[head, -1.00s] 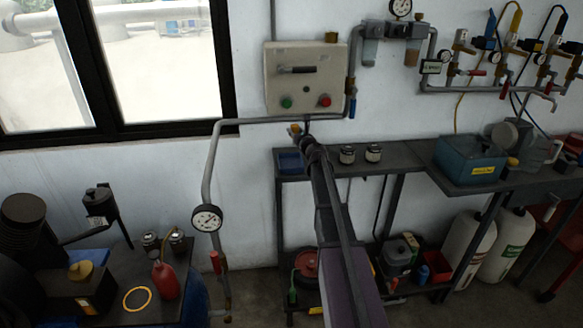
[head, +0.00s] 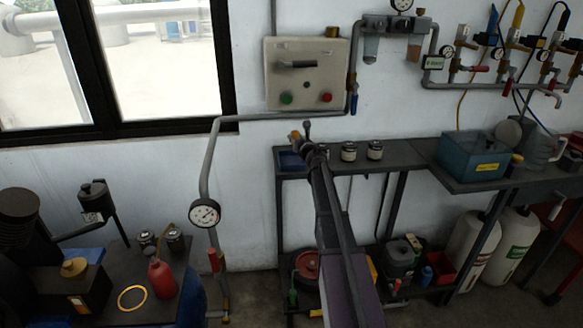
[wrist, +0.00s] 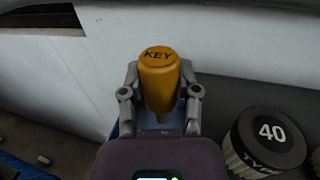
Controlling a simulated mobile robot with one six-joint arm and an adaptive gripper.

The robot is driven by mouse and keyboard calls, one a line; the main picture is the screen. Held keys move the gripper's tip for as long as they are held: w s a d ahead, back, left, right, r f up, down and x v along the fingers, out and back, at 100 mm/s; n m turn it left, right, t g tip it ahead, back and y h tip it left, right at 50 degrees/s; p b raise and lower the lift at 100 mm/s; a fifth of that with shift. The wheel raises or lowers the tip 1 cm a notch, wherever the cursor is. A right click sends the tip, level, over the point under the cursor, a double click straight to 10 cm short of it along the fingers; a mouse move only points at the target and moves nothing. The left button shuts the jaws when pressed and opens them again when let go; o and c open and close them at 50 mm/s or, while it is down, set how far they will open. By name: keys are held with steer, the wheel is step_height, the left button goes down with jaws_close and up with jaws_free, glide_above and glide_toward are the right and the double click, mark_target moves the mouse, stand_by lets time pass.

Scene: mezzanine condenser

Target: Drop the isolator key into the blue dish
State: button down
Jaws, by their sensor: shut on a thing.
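The isolator key is a yellow-orange cylinder (wrist: 159,82) with "KEY" on its top. It stands upright between the two grey fingers of my gripper (wrist: 160,98), which are shut on it. In the head view the key (head: 296,136) shows small and orange at the end of my arm, and my gripper (head: 304,141) is partly hidden by the arm. The blue dish (head: 289,162) sits at the left end of the grey shelf, just below the key in the picture.
Two labelled cans stand on the shelf (head: 402,154) right of the dish; one, marked "40" (wrist: 268,140), is close to my gripper in the wrist view. A control box (head: 305,74) and a grey pipe (head: 262,119) are on the wall behind.

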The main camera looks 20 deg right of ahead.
steer(key=shift+f+b, duration=0.55)
steer(key=shift+f, duration=0.25)
steer(key=shift+c, duration=1.3)
jaws_free()
steer(key=s, duration=1.2)
steer(key=shift+a, duration=0.15)
